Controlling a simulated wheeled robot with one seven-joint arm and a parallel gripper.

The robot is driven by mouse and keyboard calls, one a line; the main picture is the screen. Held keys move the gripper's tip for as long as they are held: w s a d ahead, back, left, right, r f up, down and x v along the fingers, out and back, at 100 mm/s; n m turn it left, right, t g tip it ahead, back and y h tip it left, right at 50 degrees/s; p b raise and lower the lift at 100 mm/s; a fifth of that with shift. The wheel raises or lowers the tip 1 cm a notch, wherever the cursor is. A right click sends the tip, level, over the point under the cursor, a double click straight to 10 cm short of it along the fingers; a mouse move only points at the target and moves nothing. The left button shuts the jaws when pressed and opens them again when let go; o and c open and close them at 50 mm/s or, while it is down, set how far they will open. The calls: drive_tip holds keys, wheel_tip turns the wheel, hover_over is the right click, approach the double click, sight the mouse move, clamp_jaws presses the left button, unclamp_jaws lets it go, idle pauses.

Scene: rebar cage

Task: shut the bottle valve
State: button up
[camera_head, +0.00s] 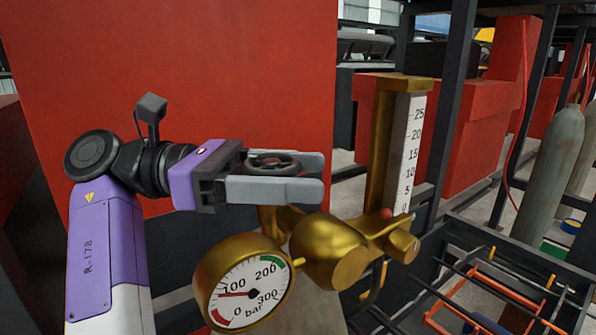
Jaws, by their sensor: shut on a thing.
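The bottle valve has a dark round handwheel (273,164) on top of a brass body (328,248). My gripper (275,175) comes in from the left, with one grey finger on the far side of the handwheel and one on the near side. It is shut on the handwheel. The near finger hides part of the wheel and its stem. A round pressure gauge (246,292) marked in bar hangs at the lower left of the brass body, its needle near 100. A flow meter tube (406,150) with a scale stands upright on the right.
A large red panel (200,70) fills the space behind my arm. A grey gas bottle (549,175) stands at the right. A dark frame with orange and black bars (490,285) is at the lower right. Dark posts (452,100) rise behind the flow meter.

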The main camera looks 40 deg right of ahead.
drive_tip(key=shift+s+a+m+g+y, duration=0.1)
drive_tip(key=shift+a+m+g+y, duration=0.05)
drive_tip(key=shift+m+g+y, duration=0.5)
drive_tip(key=o, duration=1.4)
drive_tip(key=shift+c, duration=0.2)
drive_tip(key=shift+n+t+h, duration=0.55)
